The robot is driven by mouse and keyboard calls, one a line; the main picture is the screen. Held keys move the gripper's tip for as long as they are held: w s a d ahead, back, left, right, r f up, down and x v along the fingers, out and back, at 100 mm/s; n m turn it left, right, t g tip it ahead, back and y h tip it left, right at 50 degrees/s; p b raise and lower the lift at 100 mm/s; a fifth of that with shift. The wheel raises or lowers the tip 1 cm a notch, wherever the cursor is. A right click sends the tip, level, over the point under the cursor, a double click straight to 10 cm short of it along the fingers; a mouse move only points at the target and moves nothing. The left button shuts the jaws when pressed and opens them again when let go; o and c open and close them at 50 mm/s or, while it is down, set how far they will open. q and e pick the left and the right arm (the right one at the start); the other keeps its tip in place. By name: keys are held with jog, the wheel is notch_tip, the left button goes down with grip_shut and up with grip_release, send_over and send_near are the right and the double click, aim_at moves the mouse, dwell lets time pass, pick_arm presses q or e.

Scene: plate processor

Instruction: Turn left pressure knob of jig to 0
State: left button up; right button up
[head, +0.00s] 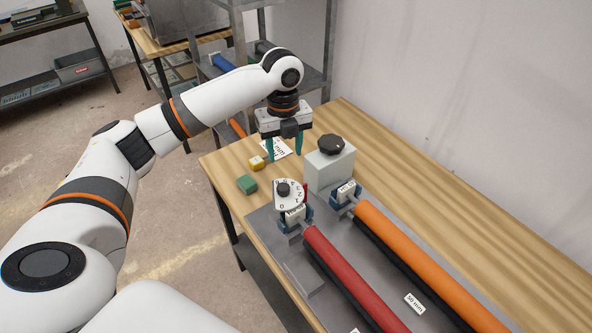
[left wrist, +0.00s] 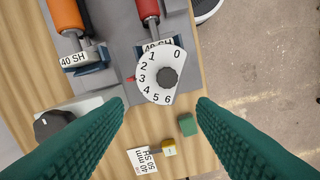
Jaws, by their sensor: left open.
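The jig (head: 300,265) is a grey plate on the wooden table. Its left pressure knob is a white numbered dial with a black centre (head: 284,189), at the end of the red roller. In the left wrist view the dial (left wrist: 152,92) shows 0 to 6, and a small red pointer (left wrist: 131,78) sits beside the 3. My left gripper (head: 284,158) is open and empty, fingers pointing down, beyond the dial and apart from it. In the left wrist view its green fingers (left wrist: 160,103) flank the view below the dial. My right gripper is not in view.
A pale box with a black knob (head: 330,145) stands close right of the dial. The red roller (head: 345,275) and orange roller (head: 420,260) lie on the plate. A green block (head: 247,184), a yellow block (head: 257,163) and a paper label (head: 277,147) lie near the table edge.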

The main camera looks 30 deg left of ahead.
aim_at(283, 187)
pick_arm(q)
jog(key=s+f, duration=0.1)
jog(key=f+p, duration=0.1)
jog(key=f, duration=0.1)
jog(key=s+f, duration=0.1)
jog(key=shift+s+f+p, duration=0.2)
jog(key=shift+s+p, duration=0.1)
jog(key=shift+p, duration=0.05)
jog(key=f, duration=0.2)
jog(key=w+f, duration=0.1)
jog(key=shift+f+p, duration=0.35)
jog(key=shift+p, duration=0.05)
notch_tip(283, 187, down, 2)
jog(key=shift+d, duration=0.1)
jog(key=shift+f, duration=0.3)
jog(key=shift+s+f, duration=0.1)
jog(key=shift+f, duration=0.05)
jog(key=c, duration=0.9)
jog(key=shift+p, duration=0.3)
jog(key=shift+c, duration=0.4)
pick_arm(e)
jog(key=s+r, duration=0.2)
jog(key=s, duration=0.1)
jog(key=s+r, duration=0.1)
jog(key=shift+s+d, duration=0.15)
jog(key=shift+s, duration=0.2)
